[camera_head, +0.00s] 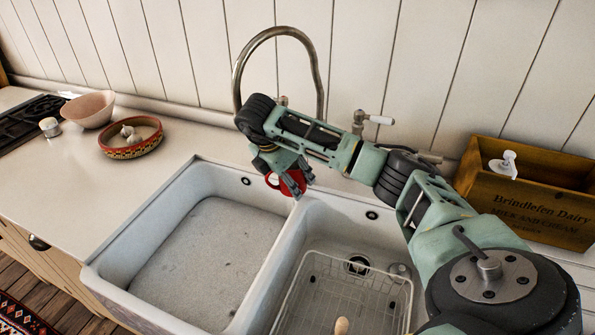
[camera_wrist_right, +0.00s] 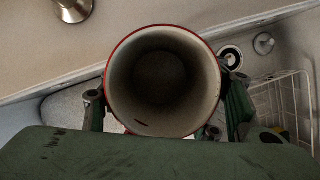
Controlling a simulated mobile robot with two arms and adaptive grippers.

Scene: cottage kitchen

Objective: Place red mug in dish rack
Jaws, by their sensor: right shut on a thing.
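My right gripper (camera_head: 287,180) is shut on the red mug (camera_head: 293,182) and holds it above the back of the double sink, near the divider. In the right wrist view the mug (camera_wrist_right: 165,80) sits between the two fingers, its open mouth and pale inside facing the camera. The dish rack (camera_head: 345,293) is a white wire basket in the right sink basin, below and to the right of the mug. Part of the rack (camera_wrist_right: 290,98) shows at the right of the wrist view. My left gripper is not in view.
The left sink basin (camera_head: 205,265) is empty. A tall curved faucet (camera_head: 238,70) stands behind my right gripper. A wooden crate (camera_head: 530,205) stands at the right. A patterned bowl (camera_head: 130,150) with garlic and a pink bowl (camera_head: 88,110) stand on the left counter. A wooden-handled item (camera_head: 341,326) is in the rack.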

